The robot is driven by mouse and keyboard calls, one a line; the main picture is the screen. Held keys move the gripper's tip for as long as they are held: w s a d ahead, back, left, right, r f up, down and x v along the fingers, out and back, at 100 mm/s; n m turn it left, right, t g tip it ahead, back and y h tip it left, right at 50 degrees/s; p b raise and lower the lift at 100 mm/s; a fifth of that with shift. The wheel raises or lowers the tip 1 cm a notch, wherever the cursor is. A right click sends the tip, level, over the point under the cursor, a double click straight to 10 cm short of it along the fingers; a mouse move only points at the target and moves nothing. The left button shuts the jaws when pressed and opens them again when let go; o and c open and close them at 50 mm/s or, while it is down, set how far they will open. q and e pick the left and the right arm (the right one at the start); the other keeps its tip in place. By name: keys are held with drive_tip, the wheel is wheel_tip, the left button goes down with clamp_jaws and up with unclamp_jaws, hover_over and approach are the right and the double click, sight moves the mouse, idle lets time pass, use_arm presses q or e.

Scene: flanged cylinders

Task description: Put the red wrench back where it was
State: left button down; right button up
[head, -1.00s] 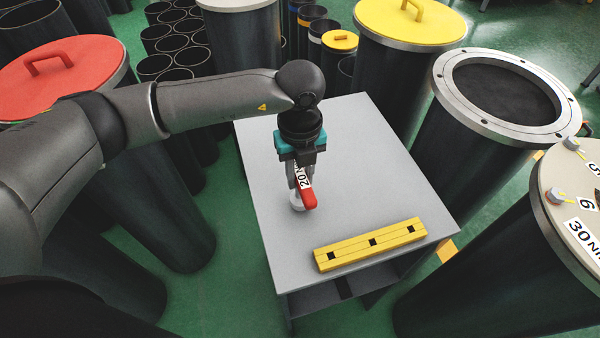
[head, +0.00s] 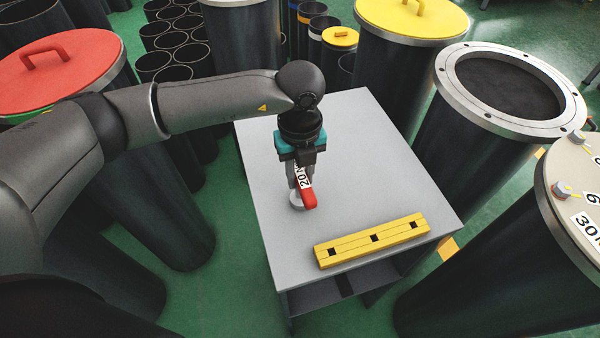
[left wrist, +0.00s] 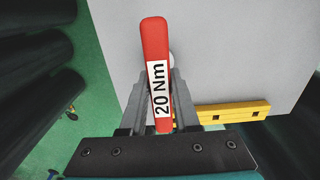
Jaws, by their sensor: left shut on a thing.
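The red wrench (head: 308,200) has a white label reading "20 Nm" and is in my left gripper (head: 302,182), above the grey table (head: 360,150). In the left wrist view the red wrench (left wrist: 155,45) stands out between the fingers of the left gripper (left wrist: 158,100). The left gripper is shut on it and points down. A pale round part shows just under the wrench; I cannot tell whether it touches the table. A yellow holder (head: 370,240) with several dark square slots lies near the table's front edge. My right gripper is not in view.
A cylinder with an open flange (head: 510,90) stands right of the table. A cylinder with bolts on its lid (head: 575,190) is at the front right. Red-lidded (head: 60,70) and yellow-lidded (head: 415,20) cylinders stand at left and back. The table's middle is clear.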

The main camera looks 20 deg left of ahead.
use_arm(q)
drive_tip(key=c, duration=0.6)
unclamp_jaws()
drive_tip(key=shift+o, duration=0.2)
wheel_tip(320, 180, up, 15)
drive_tip(key=b, duration=0.1)
drive_tip(key=shift+r, duration=0.2)
drive_tip(key=shift+f, duration=0.1)
